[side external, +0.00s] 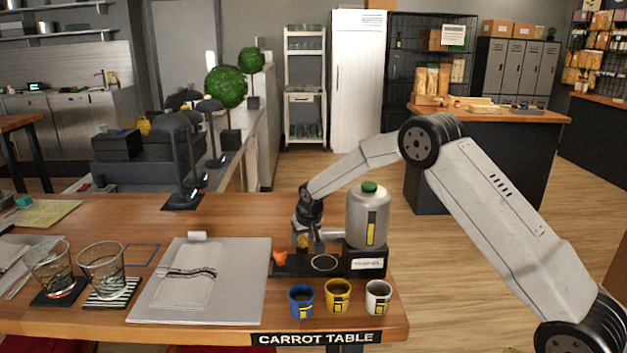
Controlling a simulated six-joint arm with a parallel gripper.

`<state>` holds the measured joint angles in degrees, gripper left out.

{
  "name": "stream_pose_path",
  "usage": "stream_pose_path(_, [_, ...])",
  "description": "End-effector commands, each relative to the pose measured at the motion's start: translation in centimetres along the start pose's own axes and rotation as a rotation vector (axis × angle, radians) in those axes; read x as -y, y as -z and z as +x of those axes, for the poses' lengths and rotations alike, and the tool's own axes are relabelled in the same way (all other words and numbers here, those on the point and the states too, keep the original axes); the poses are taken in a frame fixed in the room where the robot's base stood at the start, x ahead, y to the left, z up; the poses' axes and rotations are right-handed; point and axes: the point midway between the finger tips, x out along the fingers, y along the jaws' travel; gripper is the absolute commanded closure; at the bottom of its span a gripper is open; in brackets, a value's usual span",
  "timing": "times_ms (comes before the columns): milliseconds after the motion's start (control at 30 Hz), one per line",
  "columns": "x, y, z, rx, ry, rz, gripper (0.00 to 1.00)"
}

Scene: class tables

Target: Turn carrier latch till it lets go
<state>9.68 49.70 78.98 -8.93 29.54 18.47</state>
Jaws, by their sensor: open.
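My gripper (303,232) points down over a black base (292,270) on the wooden table, just left of a grey canister with a green lid (368,218). It is open; its fingertips are small and dark here. A small yellow part (303,241) shows at the fingertips, and I cannot tell whether they touch it. A grey spout-like piece (330,234) sits between the gripper and the canister. A small orange piece (280,257) stands at the base's left end. I cannot tell for certain which part is the carrier latch.
The canister stands on a labelled black box (364,263). Blue (301,301), yellow (338,296) and white (378,297) cups line the front edge. A grey mat (235,295) with a folded cloth and two glasses (102,268) lie left. Desk lamps (182,160) stand behind.

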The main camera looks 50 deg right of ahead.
Motion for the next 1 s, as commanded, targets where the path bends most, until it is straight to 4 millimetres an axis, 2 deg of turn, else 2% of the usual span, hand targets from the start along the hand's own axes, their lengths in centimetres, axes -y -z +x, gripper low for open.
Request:
stream_pose_path(267, [0.0, 0.1, -1.3, -0.002, 0.0, 0.0, 0.46])
stream_pose_path(733, [0.0, 0.1, -6.4, -0.001, 0.001, 0.0, 0.46])
stream_pose_path(1000, [0.0, 0.0, -7.7, 0.0, 0.0, 0.0, 0.46])
